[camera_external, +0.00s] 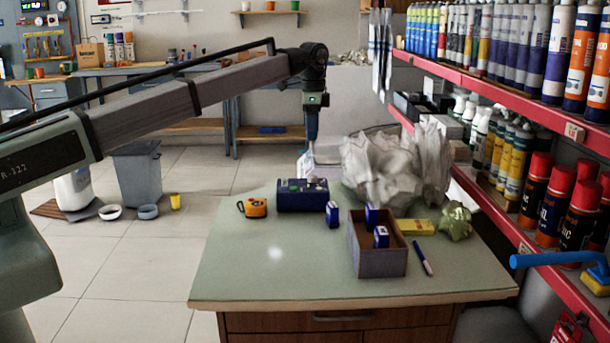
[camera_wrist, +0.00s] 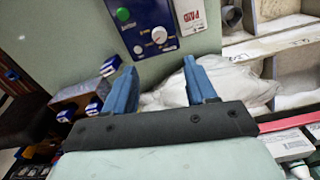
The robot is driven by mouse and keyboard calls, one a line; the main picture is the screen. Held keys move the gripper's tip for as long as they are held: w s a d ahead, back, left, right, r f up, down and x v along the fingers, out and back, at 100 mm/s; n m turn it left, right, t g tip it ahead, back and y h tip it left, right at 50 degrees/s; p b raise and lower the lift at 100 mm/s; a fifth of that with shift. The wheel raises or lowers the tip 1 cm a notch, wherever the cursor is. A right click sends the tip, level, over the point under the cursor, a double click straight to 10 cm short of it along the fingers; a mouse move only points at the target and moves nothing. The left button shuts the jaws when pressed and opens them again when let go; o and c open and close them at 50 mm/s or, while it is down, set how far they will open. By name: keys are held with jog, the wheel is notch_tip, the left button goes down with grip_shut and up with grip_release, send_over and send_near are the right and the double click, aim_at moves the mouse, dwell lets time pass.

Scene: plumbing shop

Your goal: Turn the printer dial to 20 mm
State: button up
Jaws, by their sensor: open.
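The printer (camera_external: 302,196) is a dark blue box at the back of the green-topped table. In the wrist view its blue panel (camera_wrist: 130,15) carries a green button and a white round dial (camera_wrist: 159,35) with small marks around it. The dial's pointer and setting are too small to read. My gripper (camera_external: 311,140) is above the back of the table, pointing down. In the wrist view my gripper (camera_wrist: 158,72) has two blue fingers spread apart with nothing between them. The dial appears just beyond the gap between the fingertips, apart from both.
Crumpled white paper (camera_external: 385,168) stands right of the printer. An open box (camera_external: 378,262) with blue-white cartons, another such carton (camera_external: 332,214), an orange tape measure (camera_external: 252,208) and a yellow pack (camera_external: 415,227) are on the table. Red-edged shelves (camera_external: 480,80) border the right. The table's front left is clear.

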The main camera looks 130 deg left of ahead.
aim_at(313, 178)
notch_tip(313, 178, down, 13)
dwell(0.5)
grip_shut()
dwell(0.5)
